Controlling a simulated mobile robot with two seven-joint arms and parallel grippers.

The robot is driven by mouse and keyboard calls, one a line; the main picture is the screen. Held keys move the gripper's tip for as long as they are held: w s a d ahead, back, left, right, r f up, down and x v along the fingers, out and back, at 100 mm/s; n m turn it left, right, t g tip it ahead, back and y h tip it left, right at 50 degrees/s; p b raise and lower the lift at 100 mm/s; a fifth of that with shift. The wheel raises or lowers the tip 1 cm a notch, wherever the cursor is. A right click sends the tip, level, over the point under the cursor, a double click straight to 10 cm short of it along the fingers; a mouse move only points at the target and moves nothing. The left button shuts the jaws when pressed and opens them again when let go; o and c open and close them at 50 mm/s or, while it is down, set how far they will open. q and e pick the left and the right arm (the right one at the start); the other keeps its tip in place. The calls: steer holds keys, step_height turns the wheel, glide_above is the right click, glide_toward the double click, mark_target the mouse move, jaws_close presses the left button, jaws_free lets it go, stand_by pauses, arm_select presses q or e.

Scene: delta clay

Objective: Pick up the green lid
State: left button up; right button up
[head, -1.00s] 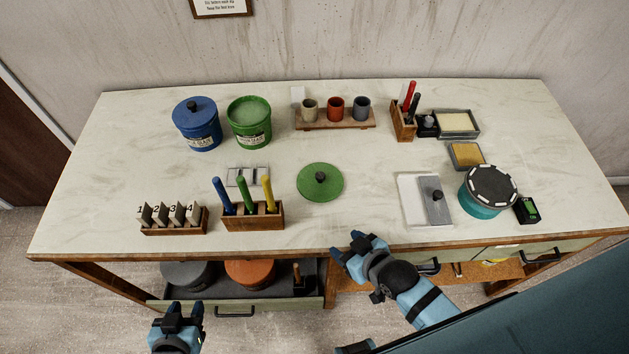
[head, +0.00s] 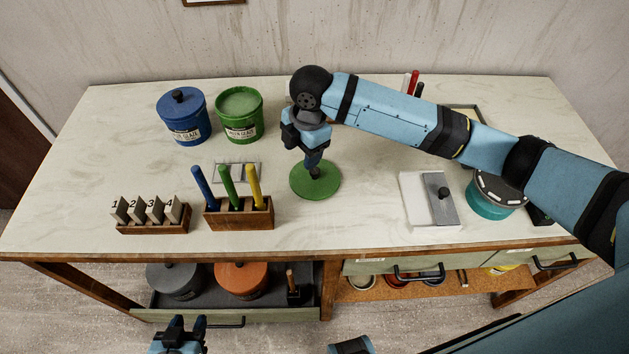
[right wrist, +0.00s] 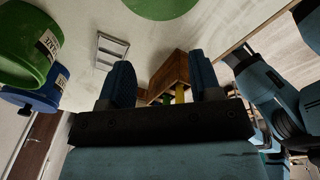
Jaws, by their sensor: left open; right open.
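The green lid (head: 322,186) lies flat on the table, with a dark knob at its middle that the gripper partly covers. It shows in part at the top edge of the right wrist view (right wrist: 160,6). My right gripper (head: 313,166) is open, pointing down just over the lid's knob in the head view; I cannot tell if it touches the knob. My left gripper (head: 184,328) is open and empty in front of the table, low in the head view.
The open green glaze tub (head: 240,120) and blue lidded tub (head: 184,122) stand at back left. A wooden holder with coloured tools (head: 240,217) and a numbered tile rack (head: 152,222) are at front left.

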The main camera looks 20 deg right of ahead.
mark_target(315, 170)
steer(key=w+d+r+n+h, duration=0.1)
steer(key=w+d+r, duration=0.1)
steer(key=d, duration=0.1)
step_height(315, 170, down, 13)
steer(key=shift+d+f, duration=0.15)
stand_by(0.4)
steer(key=c, duration=1)
